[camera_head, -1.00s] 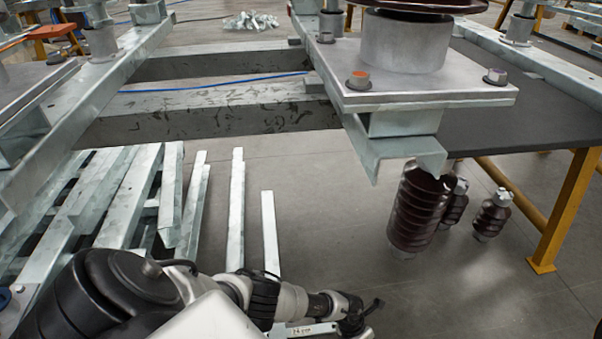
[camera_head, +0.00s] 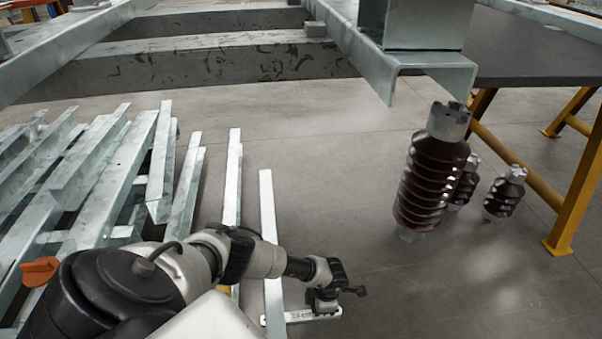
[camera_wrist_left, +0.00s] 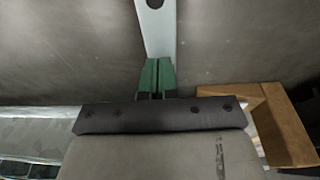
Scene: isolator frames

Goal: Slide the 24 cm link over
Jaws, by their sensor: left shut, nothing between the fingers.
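The link (camera_head: 314,315) is a short, pale metal bar with dark marks on it, low in the head view beside my left gripper. In the left wrist view the link (camera_wrist_left: 157,30) is a pale flat strip with a dark hole near the top edge. My left gripper (camera_wrist_left: 157,78) has its green fingertips together, with nothing between them. They overlap the near end of the strip; I cannot tell whether they touch it. In the head view the wrist hides the fingertips. My right gripper is in neither view.
Long galvanized bars (camera_head: 272,230) lie left of the link, with stacked steel profiles (camera_head: 95,165) farther left. Brown ribbed insulators (camera_head: 430,185) stand to the right, near a yellow table leg (camera_head: 577,190). Steel beams (camera_head: 200,68) cross above. Grey floor between is clear.

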